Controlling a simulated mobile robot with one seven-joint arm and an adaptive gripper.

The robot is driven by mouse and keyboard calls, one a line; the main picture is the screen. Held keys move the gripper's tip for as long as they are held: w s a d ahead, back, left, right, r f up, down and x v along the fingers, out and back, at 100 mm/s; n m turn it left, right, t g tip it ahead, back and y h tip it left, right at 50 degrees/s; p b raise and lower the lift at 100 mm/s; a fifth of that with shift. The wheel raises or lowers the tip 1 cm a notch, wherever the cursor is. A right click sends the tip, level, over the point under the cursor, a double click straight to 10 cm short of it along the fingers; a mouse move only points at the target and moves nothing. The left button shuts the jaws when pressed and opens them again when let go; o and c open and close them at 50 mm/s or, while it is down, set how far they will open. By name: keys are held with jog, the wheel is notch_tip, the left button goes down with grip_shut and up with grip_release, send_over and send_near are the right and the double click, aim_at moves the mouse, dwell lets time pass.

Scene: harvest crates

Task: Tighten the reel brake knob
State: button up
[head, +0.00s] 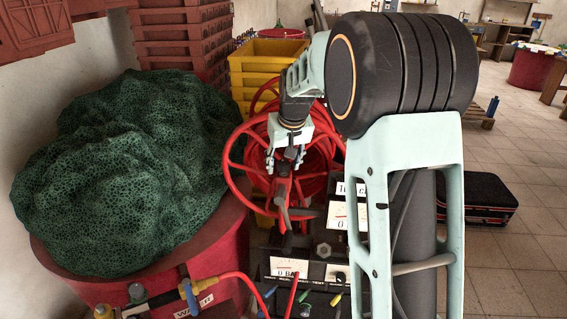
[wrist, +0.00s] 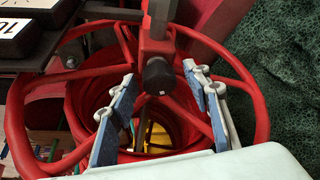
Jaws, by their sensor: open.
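The fingers are apart and hold nothing. In the head view my gripper (head: 285,163) points down in front of the reel (head: 229,165); the knob is hard to make out there, near the fingertips. I cannot tell how far the fingertips are from the knob in depth.
A red tub (head: 90,285) heaped with green netting (head: 120,170) stands left of the reel. A dark panel with labels (head: 290,267) and small levers is below right. Yellow crates (head: 270,50) and red crates (head: 180,35) are stacked behind. A black case (head: 480,195) lies on the floor right.

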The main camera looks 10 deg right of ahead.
jog(key=shift+c, duration=0.3)
jog(key=c, duration=1.1)
jog(key=shift+a+m+h, duration=0.1)
jog(key=shift+m+h, duration=0.4)
jog(key=shift+m, duration=0.7)
jog(key=shift+m+h, duration=0.4)
jog(key=shift+m, duration=0.7)
jog(key=o, duration=1.2)
jog(key=shift+c, duration=0.2)
jog(key=v, duration=1.2)
jog(key=shift+w, duration=0.2)
